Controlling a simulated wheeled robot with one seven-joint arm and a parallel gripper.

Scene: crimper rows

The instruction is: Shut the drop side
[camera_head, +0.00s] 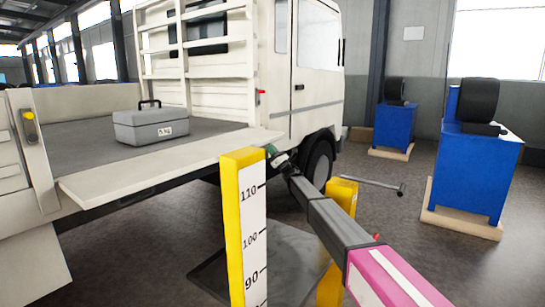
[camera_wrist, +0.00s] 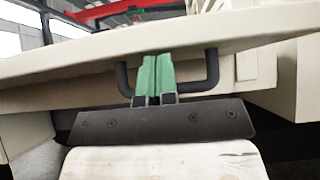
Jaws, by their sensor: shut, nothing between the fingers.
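The drop side (camera_head: 160,168) is a long cream panel on the near side of the truck bed, folded out about level with the bed floor. Its face fills the top of the wrist view (camera_wrist: 90,60), with a dark U-shaped handle (camera_wrist: 212,75) on it. My gripper (camera_head: 272,150) is at the panel's right end, partly hidden by the yellow post. In the wrist view its green fingers (camera_wrist: 156,75) are together, with nothing between them, inside the span of the handle and close to the panel. I cannot tell whether they touch it.
A grey toolbox (camera_head: 151,126) sits on the truck bed (camera_head: 75,145). A yellow scale post (camera_head: 243,205) stands before the panel; another (camera_head: 335,240) is beside my arm. Blue stands (camera_head: 473,170) are right.

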